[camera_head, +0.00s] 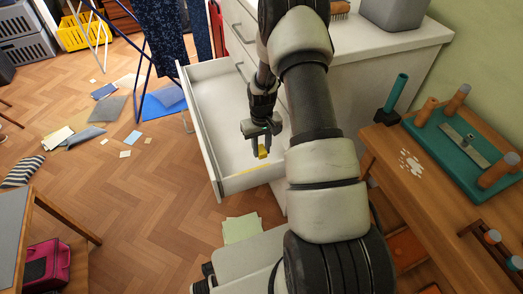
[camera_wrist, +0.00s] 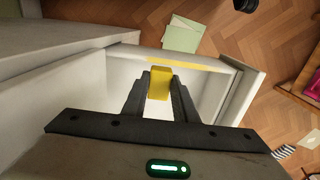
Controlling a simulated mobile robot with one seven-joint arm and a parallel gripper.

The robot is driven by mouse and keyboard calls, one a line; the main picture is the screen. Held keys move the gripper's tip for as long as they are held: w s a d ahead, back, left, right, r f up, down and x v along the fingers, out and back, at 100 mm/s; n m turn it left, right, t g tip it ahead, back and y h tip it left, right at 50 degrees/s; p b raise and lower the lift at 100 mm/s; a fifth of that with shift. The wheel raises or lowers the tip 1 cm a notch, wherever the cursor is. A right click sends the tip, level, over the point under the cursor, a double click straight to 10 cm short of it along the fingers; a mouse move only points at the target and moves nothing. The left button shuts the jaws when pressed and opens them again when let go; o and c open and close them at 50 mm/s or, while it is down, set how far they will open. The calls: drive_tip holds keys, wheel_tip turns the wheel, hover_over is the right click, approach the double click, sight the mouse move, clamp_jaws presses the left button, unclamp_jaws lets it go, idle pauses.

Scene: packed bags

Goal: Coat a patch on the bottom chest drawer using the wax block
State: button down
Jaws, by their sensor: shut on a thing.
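The bottom chest drawer (camera_head: 203,150) is white and stands pulled out from the white chest (camera_head: 350,62). My gripper (camera_head: 262,148) is over the open drawer, near its near side wall, pointing down. It is shut on the yellow wax block (camera_head: 262,153). In the wrist view the wax block (camera_wrist: 159,83) sits between the two dark fingers (camera_wrist: 158,98). A thin yellow streak (camera_wrist: 200,65) lies along the side wall of the drawer (camera_wrist: 242,88). The block appears close to this wall; I cannot tell if it touches. The inside of the drawer looks empty where visible.
Pale green paper sheets (camera_head: 241,229) lie on the floor beside the drawer. A wooden bench (camera_head: 404,215) with a teal board (camera_head: 460,149) stands at right. Papers and envelopes (camera_head: 110,110) litter the floor at left. A brush (camera_head: 340,9) is on the chest top.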

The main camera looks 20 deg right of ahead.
sight(261, 151)
drive_tip(key=shift+r, duration=0.45)
drive_tip(key=shift+r+p, duration=0.95)
drive_tip(key=shift+r, duration=0.6)
drive_tip(key=shift+a, duration=0.15)
